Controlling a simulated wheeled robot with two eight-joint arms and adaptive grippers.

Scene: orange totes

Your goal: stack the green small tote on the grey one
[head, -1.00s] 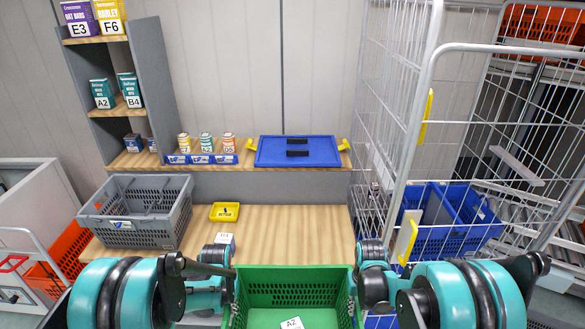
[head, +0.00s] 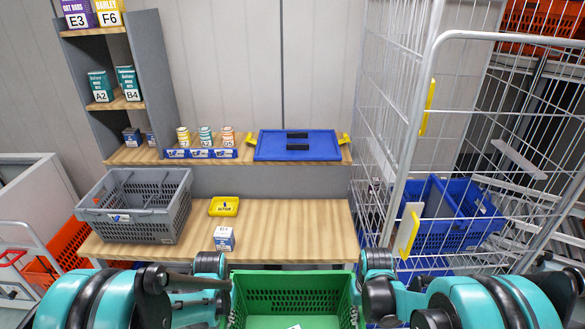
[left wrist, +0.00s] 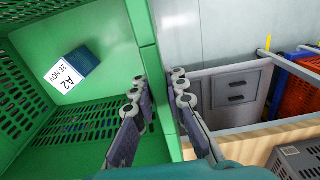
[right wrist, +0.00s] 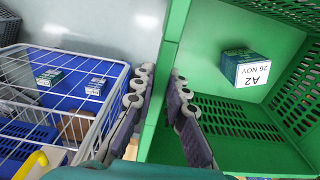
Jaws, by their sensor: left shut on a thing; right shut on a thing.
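The green small tote (head: 290,279) hangs level at the bottom centre of the head view, in front of the table. My left gripper (left wrist: 158,88) is shut on its left wall and my right gripper (right wrist: 160,85) is shut on its right wall. A small teal-and-white box labelled A2 (right wrist: 246,68) lies inside it, also visible in the left wrist view (left wrist: 75,68). The grey tote (head: 135,207) stands open on the left part of the wooden table, apart from the green tote. Its corner shows in the left wrist view (left wrist: 293,160). The green tote's lower part is cut off in the head view.
On the table (head: 290,230) are a yellow tray (head: 223,207) and a small white-blue box (head: 225,239); its right half is clear. A shelf behind holds a blue lid (head: 297,146) and cans. A wire cage (head: 408,150) with a blue tote (head: 450,215) stands right.

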